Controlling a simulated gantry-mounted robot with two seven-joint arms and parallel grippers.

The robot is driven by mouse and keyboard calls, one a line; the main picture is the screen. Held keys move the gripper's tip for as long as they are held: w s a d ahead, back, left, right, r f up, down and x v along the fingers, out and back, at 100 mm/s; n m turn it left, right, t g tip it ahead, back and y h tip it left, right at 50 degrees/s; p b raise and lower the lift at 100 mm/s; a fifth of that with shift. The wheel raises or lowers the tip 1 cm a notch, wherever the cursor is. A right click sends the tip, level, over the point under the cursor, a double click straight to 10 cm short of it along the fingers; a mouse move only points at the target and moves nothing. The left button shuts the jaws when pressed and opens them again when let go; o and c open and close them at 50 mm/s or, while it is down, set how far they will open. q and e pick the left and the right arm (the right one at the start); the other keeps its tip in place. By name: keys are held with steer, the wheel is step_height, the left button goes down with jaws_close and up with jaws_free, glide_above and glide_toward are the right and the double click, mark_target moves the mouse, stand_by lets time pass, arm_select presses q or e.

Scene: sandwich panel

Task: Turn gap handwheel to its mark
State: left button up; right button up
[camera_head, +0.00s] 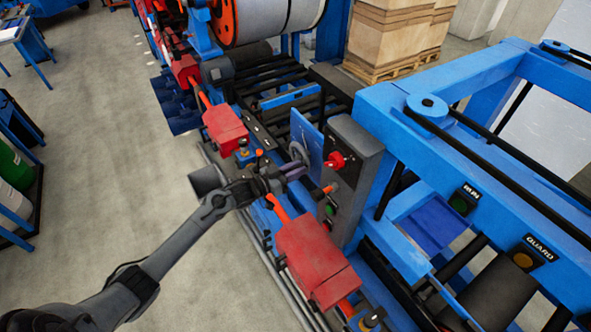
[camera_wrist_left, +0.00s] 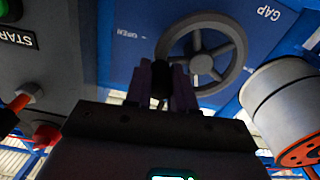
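The gap handwheel (camera_wrist_left: 232,58) is a grey spoked wheel on a blue panel (camera_wrist_left: 122,70) lettered GAP and OPEN. In the head view the handwheel (camera_head: 298,152) shows edge-on beside the grey control box. My left gripper (camera_head: 290,173) reaches it from the left. In the left wrist view its two purplish fingers (camera_wrist_left: 163,88) stand close on both sides of a dark knob (camera_wrist_left: 160,78) at the wheel's rim and appear shut on it. The fingers hide part of the rim. I cannot make out the mark the wheel is turned to. My right gripper is not in view.
Red housings (camera_head: 312,262) line the machine's near side. A blue frame (camera_head: 440,150) stands at right. Open floor (camera_head: 110,170) lies left.

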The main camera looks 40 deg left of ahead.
arm_select(q)
jaws_close()
steer(key=shift+f, duration=0.1)
steer(key=shift+f+m+b, duration=0.45)
steer(key=shift+m+b, duration=0.35)
steer(key=shift+m, duration=0.1)
steer(key=w+a+f+m+b, duration=0.1)
steer(key=a+f+m+b, duration=0.1)
steer(key=m+b, duration=0.7)
steer(key=w+a+f+m+b, duration=0.1)
steer(key=a+f+m+b, duration=0.2)
steer(key=m+b, duration=0.6)
steer(key=m, duration=0.3)
steer(key=shift+a+f+b, duration=0.3)
steer(key=shift+f+b, duration=0.05)
steer(key=shift+m, duration=0.3)
